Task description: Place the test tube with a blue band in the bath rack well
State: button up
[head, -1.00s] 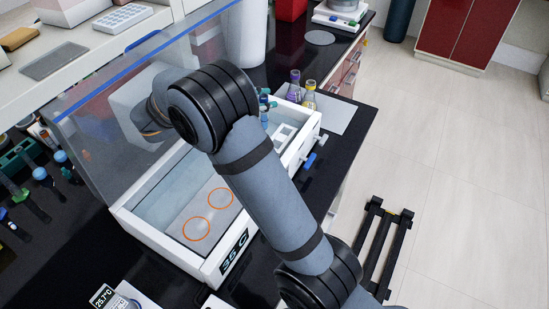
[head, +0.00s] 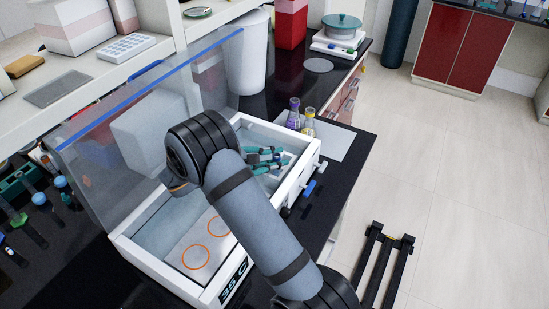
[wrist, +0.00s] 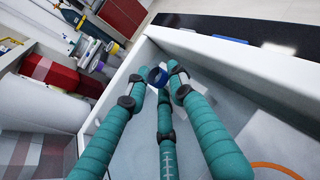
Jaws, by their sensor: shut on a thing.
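My gripper (head: 266,159) has teal fingers with dark joints and is low inside the right end of the white water bath (head: 160,264). In the wrist view its fingers (wrist: 160,82) close around a small blue ring, the blue band of the test tube (wrist: 157,77). The rest of the tube is mostly hidden by the fingers. In the head view the white bath rack (head: 287,157) shows only in part beside the fingertips. I cannot tell whether the tube is in a well.
The bath's raised clear lid (head: 150,110) stands along its back side. Two flasks, one purple (head: 293,114) and one yellow (head: 308,121), stand just beyond the bath's right wall. Orange circles (head: 195,257) mark the bath floor. A white cylinder (head: 247,52) stands behind.

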jog(key=shift+f, duration=0.1)
jog(key=o, duration=0.7)
jog(key=shift+r, duration=0.2)
jog(key=b+v, duration=0.1)
jog(key=v, duration=1.1)
jog(key=shift+b, duration=0.4)
